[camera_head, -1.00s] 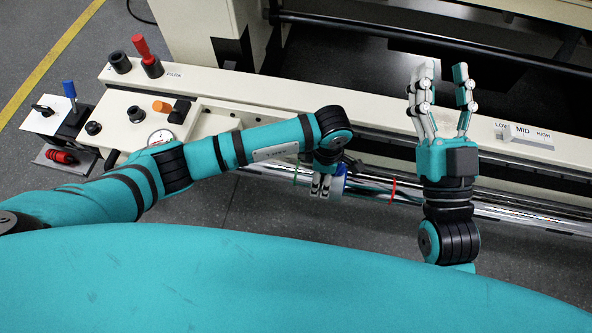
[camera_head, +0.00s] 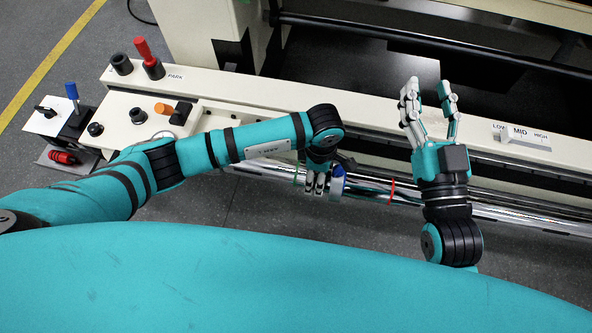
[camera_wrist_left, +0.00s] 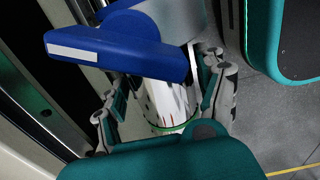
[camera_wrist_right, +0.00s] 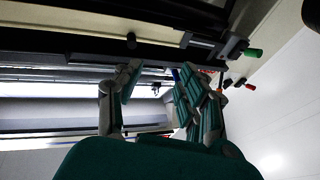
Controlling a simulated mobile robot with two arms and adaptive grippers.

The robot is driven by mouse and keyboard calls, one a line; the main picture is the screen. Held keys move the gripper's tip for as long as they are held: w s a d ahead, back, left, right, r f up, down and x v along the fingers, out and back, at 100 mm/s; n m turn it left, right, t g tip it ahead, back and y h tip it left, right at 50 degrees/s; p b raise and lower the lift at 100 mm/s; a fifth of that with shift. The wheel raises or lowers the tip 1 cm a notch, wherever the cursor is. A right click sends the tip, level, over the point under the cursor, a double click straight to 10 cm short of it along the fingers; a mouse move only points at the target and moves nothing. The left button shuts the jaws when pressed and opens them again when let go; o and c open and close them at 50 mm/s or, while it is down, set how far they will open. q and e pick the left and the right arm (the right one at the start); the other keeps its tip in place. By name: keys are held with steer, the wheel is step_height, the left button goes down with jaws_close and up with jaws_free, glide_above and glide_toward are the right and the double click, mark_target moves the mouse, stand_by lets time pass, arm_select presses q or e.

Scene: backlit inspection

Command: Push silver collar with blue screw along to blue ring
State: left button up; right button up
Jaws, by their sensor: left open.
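The silver collar (camera_head: 336,191) sits on the shiny horizontal bar, with its blue screw (camera_head: 338,171) on top. The blue screw (camera_wrist_left: 115,48) looms large in the left wrist view, with part of the silver collar (camera_wrist_left: 182,18) behind it. My left gripper (camera_head: 315,186) is open, its fingers at both sides of the bar, just left of the collar; whether they touch it I cannot tell. A green ring (camera_head: 298,175) lies left of that gripper and a red ring (camera_head: 391,190) right of the collar. I see no blue ring. My right gripper (camera_head: 428,108) is open and empty, raised over the machine.
The bar (camera_head: 365,185) runs along the front of the cream machine rail (camera_head: 375,145), and continues behind my right arm. A LOW-MID-HIGH slider (camera_head: 521,136) is at the right. Knobs and a red lever (camera_head: 148,58) stand at the left.

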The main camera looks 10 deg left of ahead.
arm_select(q)
step_height(320, 180, up, 2)
steer(key=shift+r+p, duration=0.25)
steer(key=shift+p, duration=0.65)
steer(key=shift+r+p, duration=0.35)
steer(key=shift+r, duration=0.15)
arm_select(e)
step_height(320, 180, down, 10)
steer(key=s+d+g+h, duration=0.1)
steer(key=d+g+h, duration=0.1)
steer(key=g, duration=0.5)
arm_select(q)
steer(key=shift+r+p, duration=0.75)
steer(key=shift+r, duration=0.4)
steer(key=shift+r+p, duration=1)
steer(key=shift+r, duration=0.2)
arm_select(e)
steer(key=s+d+f+g+h, duration=0.1)
steer(key=s+d+f+g, duration=0.1)
steer(key=s+f+g, duration=0.2)
steer(key=s+d+f+g+h, duration=0.2)
steer(key=s+f+g, duration=0.3)
steer(key=s, duration=0.5)
steer(key=shift+s+d+f+m+g, duration=0.15)
steer(key=shift+d+f+m+g, duration=0.15)
steer(key=shift+d+f+m, duration=0.15)
arm_select(q)
step_height(320, 180, up, 12)
